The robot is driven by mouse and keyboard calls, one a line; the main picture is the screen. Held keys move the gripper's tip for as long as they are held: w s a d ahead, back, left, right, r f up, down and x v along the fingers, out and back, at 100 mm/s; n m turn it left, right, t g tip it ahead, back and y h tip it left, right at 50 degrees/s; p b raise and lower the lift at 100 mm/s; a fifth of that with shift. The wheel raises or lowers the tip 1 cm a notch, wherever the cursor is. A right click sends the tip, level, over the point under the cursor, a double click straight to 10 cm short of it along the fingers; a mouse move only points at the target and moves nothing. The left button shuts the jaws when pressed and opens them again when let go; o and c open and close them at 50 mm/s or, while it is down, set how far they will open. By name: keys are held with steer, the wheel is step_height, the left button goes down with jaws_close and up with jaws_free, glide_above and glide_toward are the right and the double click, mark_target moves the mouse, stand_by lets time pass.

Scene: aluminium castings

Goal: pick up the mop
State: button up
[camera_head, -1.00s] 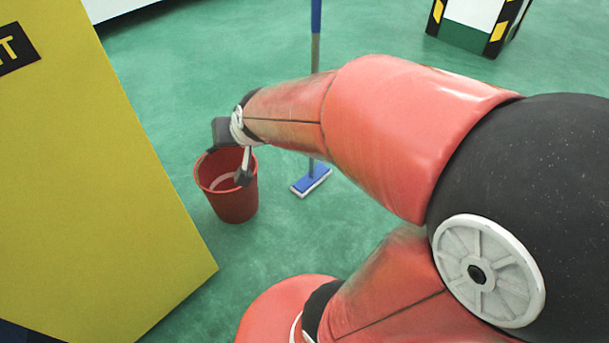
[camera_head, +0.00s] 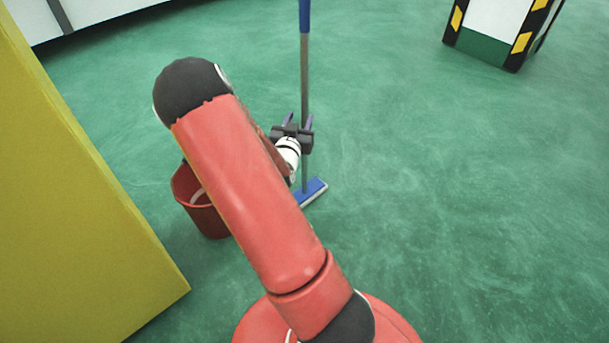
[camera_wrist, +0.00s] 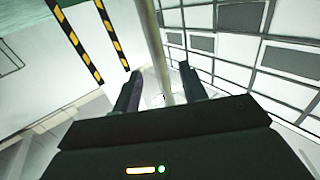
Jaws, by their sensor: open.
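The mop (camera_head: 304,80) stands upright on the green floor, with a blue upper handle, a grey lower pole and a flat blue head with a white edge. My gripper (camera_head: 298,119) is open at the lower part of the pole, above the mop head. In the wrist view the mop pole (camera_wrist: 156,55) runs down into the space between the two spread fingers of my gripper (camera_wrist: 158,84). The fingers look apart from the pole. My arm hides part of the mop head's left end.
A red bucket (camera_head: 204,218) stands left of the mop, partly behind my arm. A yellow panel (camera_head: 70,220) fills the left side. A white and green pillar with black-yellow stripes (camera_head: 492,30) stands at the back right. The floor on the right is clear.

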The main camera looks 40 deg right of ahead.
mark_target(304, 109)
steer(key=x, duration=0.6)
steer(key=shift+d, duration=0.2)
steer(key=shift+c, duration=0.4)
jaws_close()
steer(key=shift+r, duration=0.15)
stand_by(0.6)
